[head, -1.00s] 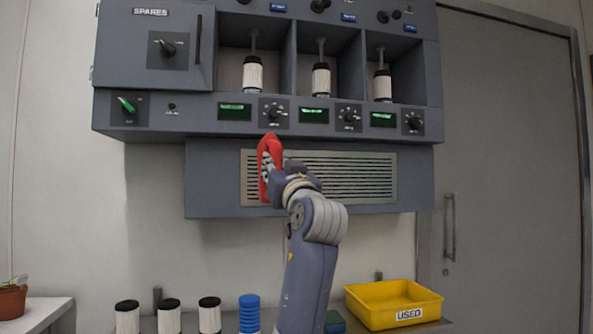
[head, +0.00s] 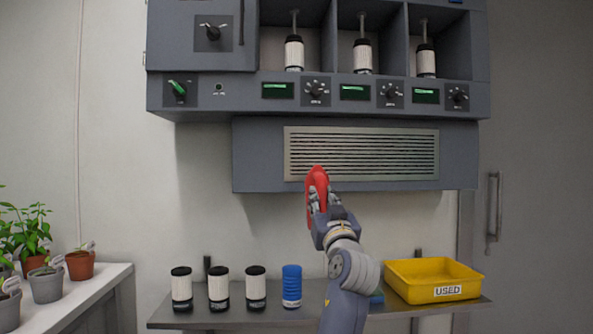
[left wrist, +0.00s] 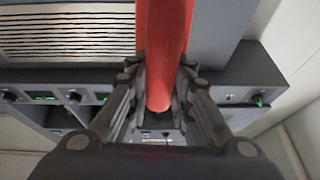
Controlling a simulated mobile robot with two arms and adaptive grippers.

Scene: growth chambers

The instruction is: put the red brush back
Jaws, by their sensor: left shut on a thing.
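The red brush (head: 317,186) is held up in front of the vent grille under the cabinet. My left gripper (head: 321,199) is shut on it. In the left wrist view the red brush (left wrist: 166,50) stands between the two dark fingers of my left gripper (left wrist: 160,85), and its far end runs out of the picture. Its bristles cannot be made out. My right gripper is not in view.
A metal shelf (head: 235,315) below bears several white filters, a blue ribbed cylinder (head: 291,286) and a yellow bin (head: 436,291) marked USED. A blue-green item (head: 377,297) is partly behind my arm. Potted plants (head: 46,284) stand on a white bench at left.

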